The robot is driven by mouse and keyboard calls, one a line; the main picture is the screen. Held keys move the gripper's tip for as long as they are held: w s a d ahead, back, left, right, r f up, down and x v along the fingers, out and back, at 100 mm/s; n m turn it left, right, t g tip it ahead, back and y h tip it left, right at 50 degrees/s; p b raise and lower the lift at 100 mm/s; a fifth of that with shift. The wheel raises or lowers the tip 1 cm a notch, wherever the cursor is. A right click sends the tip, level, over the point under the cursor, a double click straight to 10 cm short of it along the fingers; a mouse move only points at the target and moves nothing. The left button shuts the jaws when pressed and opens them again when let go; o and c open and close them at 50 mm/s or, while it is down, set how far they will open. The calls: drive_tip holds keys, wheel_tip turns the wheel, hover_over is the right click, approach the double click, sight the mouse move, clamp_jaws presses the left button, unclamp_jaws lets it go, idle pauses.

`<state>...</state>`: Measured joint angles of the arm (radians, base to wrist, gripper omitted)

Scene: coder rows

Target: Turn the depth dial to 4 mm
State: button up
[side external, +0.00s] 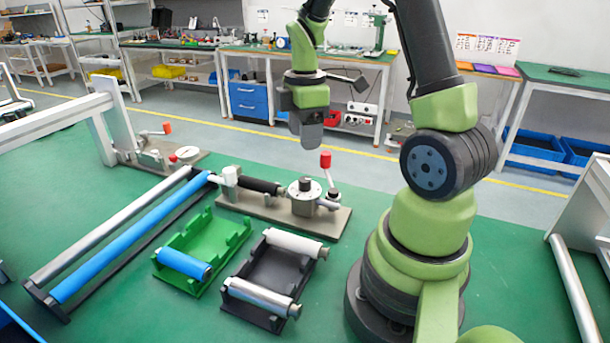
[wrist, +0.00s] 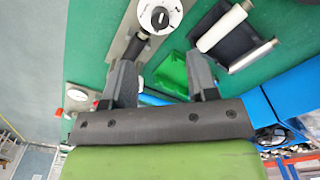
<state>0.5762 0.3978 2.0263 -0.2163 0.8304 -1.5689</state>
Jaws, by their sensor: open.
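A round white dial (side external: 301,187) with a dark centre knob sits on a grey fixture plate (side external: 262,213) on the green bench. In the wrist view the same dial (wrist: 160,16) lies at the top edge, beyond my fingertips; its marks are too small to read. My gripper (side external: 309,146) hangs above the plate, apart from the dial. In the wrist view my gripper (wrist: 160,72) shows two spread fingers with nothing between them. A second, flat white dial with red on it (side external: 187,153) sits on the farther plate at left.
A red-tipped lever (side external: 326,161) stands upright right beside the dial. A green tray (side external: 215,240) with a blue roller and a black tray (side external: 262,268) with rollers lie in front. A long blue roller (side external: 130,240) lies at left. Bare green bench shows between.

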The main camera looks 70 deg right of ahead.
sight(305, 179)
wheel_tip(305, 179, down, 10)
drive_tip(key=shift+f, duration=0.1)
idle(0.4)
drive_tip(key=c, duration=0.9)
